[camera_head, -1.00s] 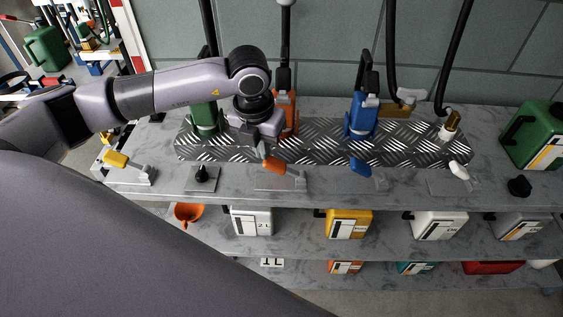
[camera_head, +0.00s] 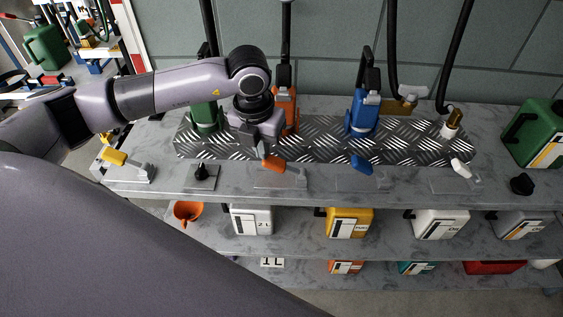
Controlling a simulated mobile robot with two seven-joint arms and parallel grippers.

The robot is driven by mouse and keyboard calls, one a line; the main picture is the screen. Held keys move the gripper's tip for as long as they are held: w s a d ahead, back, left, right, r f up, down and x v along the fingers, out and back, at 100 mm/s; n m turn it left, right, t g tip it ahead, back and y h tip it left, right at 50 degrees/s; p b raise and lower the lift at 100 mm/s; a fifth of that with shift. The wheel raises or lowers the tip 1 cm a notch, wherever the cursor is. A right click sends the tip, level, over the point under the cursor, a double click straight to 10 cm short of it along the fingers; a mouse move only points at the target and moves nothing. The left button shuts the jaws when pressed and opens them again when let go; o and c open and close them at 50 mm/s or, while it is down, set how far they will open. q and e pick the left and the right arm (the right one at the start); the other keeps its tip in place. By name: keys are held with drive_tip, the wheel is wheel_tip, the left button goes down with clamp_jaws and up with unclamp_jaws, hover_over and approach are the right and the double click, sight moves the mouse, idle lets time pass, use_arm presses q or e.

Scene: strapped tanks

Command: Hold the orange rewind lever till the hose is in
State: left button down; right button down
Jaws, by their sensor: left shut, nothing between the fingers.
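The orange rewind lever (camera_head: 274,164) sits at the front of the bench, below the orange tank (camera_head: 284,114). My left gripper (camera_head: 262,153) is shut and empty, pointing down with its fingertips at the lever's left end. I cannot tell whether they touch it. Several black hoses hang from above. The hose (camera_head: 285,50) above the orange tank runs down behind or into its top; the join is unclear. On the right, a hose (camera_head: 455,60) ends in a brass-and-white nozzle (camera_head: 452,122). My right gripper is not in view.
A yellow lever (camera_head: 115,157), black lever (camera_head: 203,171), blue lever (camera_head: 361,164) and white lever (camera_head: 460,167) line the bench. A green tank (camera_head: 205,118) and blue tank (camera_head: 362,112) stand on the checker plate (camera_head: 326,144). Shelves below hold jugs.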

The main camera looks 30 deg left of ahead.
use_arm(q)
drive_tip(key=shift+d+f+b, duration=0.1)
drive_tip(key=shift+f+b, duration=1.5)
drive_tip(key=shift+f, duration=0.25)
drive_tip(key=shift+r, duration=0.1)
idle(0.5)
wheel_tip(320, 180, up, 10)
drive_tip(key=p, duration=0.6)
drive_tip(key=shift+s, duration=0.15)
idle(0.5)
